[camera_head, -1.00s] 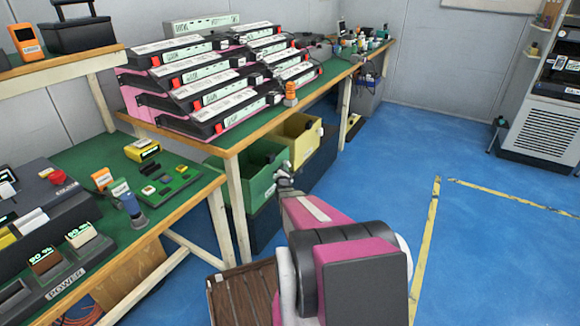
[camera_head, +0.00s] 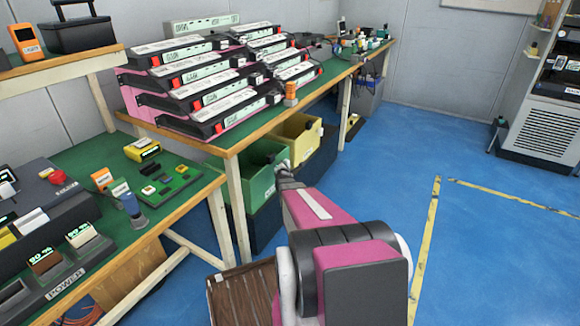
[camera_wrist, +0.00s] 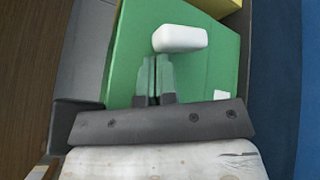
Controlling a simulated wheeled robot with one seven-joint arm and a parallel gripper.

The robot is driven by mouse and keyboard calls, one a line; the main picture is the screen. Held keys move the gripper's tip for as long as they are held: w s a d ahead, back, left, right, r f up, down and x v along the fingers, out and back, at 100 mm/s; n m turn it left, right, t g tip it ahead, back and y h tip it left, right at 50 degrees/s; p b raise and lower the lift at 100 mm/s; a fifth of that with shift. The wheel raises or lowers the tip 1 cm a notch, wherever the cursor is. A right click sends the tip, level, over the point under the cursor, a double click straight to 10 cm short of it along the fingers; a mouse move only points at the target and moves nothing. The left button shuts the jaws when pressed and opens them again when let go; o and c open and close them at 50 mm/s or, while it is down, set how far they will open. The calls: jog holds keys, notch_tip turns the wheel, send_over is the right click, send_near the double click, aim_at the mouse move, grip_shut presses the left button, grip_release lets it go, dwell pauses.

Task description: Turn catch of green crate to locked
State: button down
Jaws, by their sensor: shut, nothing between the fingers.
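The green crate (camera_head: 263,183) stands under the workbench, left of my arm in the head view. Its green face also fills much of the wrist view (camera_wrist: 120,75). A white rounded block, which looks like the catch (camera_wrist: 180,38), sits on that face. My gripper (camera_wrist: 153,66) is shut and empty, its fingertips just below and slightly left of the white block. I cannot tell whether they touch it. In the head view my gripper (camera_head: 283,172) is at the crate's front, small and partly hidden by my wrist.
A yellow crate (camera_head: 300,140) stands just behind the green one. The workbench edge (camera_head: 240,145) and a wooden leg (camera_head: 238,205) are close on the left. The blue floor (camera_head: 400,150) to the right is clear.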

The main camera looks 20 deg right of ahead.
jog(key=shift+w+d+r+g+y, duration=0.2)
jog(key=shift+r+g+y, duration=0.1)
jog(key=shift+r, duration=0.1)
jog(key=shift+s, duration=0.1)
jog(key=shift+s+a+f, duration=0.3)
jog(key=shift+a+f, duration=0.15)
jog(key=shift+f, duration=0.35)
jog(key=shift+s, duration=0.1)
